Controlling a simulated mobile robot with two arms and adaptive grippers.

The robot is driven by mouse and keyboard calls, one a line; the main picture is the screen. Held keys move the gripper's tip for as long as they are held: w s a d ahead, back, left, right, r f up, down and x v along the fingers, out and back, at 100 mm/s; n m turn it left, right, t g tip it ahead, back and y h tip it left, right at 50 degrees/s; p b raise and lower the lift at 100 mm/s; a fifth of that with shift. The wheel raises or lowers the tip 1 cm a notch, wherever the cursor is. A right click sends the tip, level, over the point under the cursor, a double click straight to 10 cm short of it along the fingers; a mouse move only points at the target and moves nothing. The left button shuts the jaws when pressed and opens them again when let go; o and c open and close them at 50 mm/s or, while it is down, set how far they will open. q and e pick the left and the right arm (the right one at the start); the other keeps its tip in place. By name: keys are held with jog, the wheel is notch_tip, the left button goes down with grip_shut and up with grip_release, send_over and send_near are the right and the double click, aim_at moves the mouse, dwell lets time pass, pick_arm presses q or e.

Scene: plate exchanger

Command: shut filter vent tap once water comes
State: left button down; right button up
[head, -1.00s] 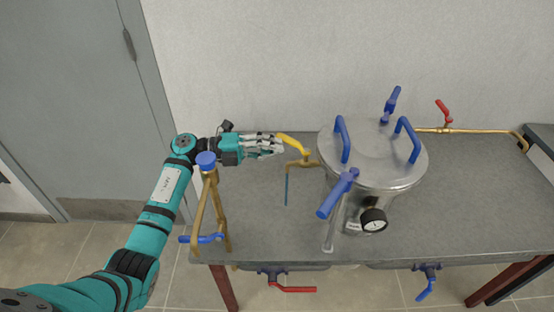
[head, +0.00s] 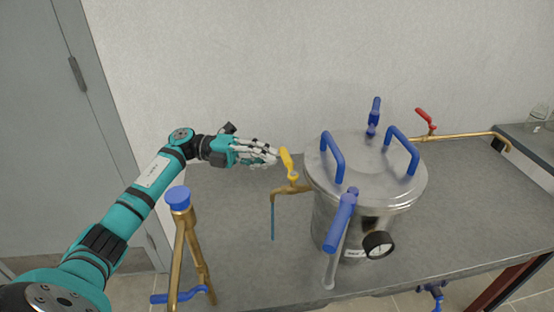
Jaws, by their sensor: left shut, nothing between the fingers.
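The filter vessel (head: 365,165) is a round steel housing with blue handles on its lid. A brass vent tap (head: 291,189) sticks out from its left side and has a yellow lever (head: 287,163). The lever points mostly toward the wall, crosswise to the spout. A thin blue stream of water (head: 273,220) hangs below the spout. My left gripper (head: 273,155) is shut and empty, with its fingertips just left of the yellow lever. I cannot tell whether they touch it. My right gripper is out of view.
A brass pipe stand (head: 177,245) with a blue cap and a blue lever rises at front left, close to my left arm. A pressure gauge (head: 378,245) faces forward on the vessel. A red-handled valve (head: 427,121) sits on the pipe behind. The grey tabletop (head: 235,235) is clear left of the vessel.

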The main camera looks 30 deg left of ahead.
pick_arm(q)
jog(key=shift+w+d, duration=0.1)
jog(key=shift+w, duration=0.2)
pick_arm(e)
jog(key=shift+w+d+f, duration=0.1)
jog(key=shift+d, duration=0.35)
pick_arm(q)
jog(key=v, duration=1.2)
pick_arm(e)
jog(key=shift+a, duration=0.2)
